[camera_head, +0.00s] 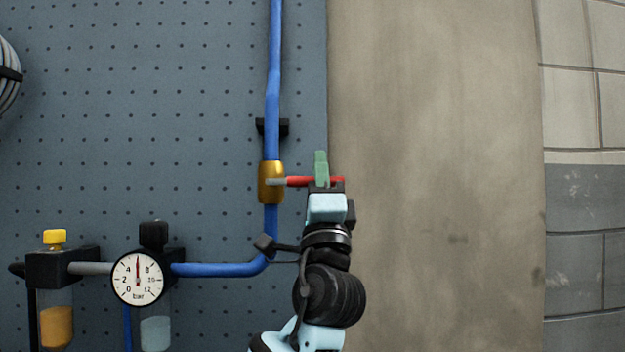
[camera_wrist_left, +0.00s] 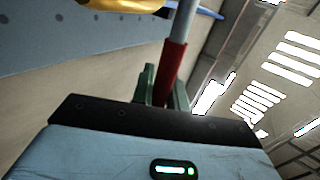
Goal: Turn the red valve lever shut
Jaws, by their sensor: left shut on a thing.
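The red valve lever (camera_head: 298,181) sticks out level to the right from the brass valve body (camera_head: 271,183) on the blue vertical pipe. My left gripper (camera_head: 321,172) is shut on the lever's red part, with a green finger showing above it. In the left wrist view the red lever (camera_wrist_left: 172,62) runs up from between the green fingers (camera_wrist_left: 160,88) to a grey stem, and part of the brass valve body (camera_wrist_left: 122,4) shows at the top. The gripper hides part of the lever's outer end in the head view. My right gripper is not in view.
A round pressure gauge (camera_head: 137,279) and a bowl with yellow liquid (camera_head: 57,327) sit at lower left. The blue pipe (camera_head: 273,70) runs up the perforated panel (camera_head: 150,120). A bare beige wall (camera_head: 440,150) lies to the right.

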